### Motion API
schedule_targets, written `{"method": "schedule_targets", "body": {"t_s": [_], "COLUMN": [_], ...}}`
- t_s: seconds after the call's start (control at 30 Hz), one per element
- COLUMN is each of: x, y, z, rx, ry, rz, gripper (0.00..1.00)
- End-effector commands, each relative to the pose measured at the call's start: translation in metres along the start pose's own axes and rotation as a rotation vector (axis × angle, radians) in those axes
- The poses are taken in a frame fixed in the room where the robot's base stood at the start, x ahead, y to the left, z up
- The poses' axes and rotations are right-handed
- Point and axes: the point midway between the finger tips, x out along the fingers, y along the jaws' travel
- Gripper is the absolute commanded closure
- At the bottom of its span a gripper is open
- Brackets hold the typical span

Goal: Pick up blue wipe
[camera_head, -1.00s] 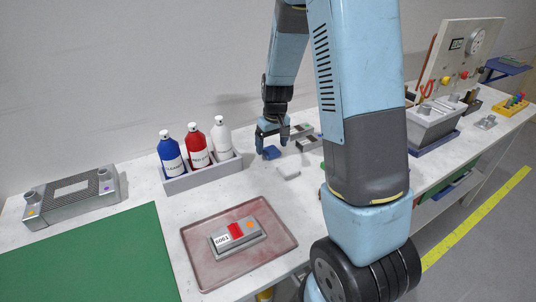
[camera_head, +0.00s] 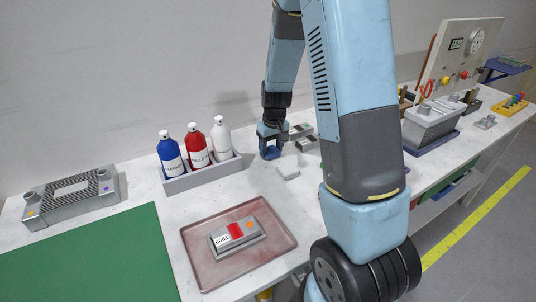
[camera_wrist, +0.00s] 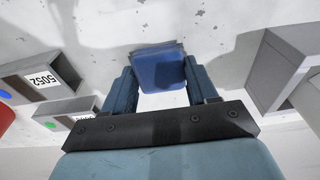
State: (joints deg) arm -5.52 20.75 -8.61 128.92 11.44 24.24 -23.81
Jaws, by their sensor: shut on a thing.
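The blue wipe (camera_wrist: 158,70) is a small flat blue block between the two fingers of my gripper (camera_wrist: 160,80) in the wrist view. My gripper is shut on it, with one finger at each side. In the head view my gripper (camera_head: 270,148) points down at the table, with the blue wipe (camera_head: 270,154) low between its fingers. I cannot tell whether the wipe touches the table.
A grey bottle holder (camera_head: 205,177) with blue, red and white bottles stands left of my gripper. Grey labelled blocks (camera_head: 306,143) lie close on its right. A reddish tray (camera_head: 200,270) holds a grey labelled part (camera_head: 238,240).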

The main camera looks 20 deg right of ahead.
Motion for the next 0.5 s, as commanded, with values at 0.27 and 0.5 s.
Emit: {"method": "schedule_targets", "body": {"t_s": [0.27,0.5], "x": [0.000,-0.011], "y": [0.000,0.000], "z": [0.000,-0.002], "rx": [0.000,-0.001], "ry": [0.000,0.003], "rz": [0.000,0.000], "gripper": [0.72,0.72]}}
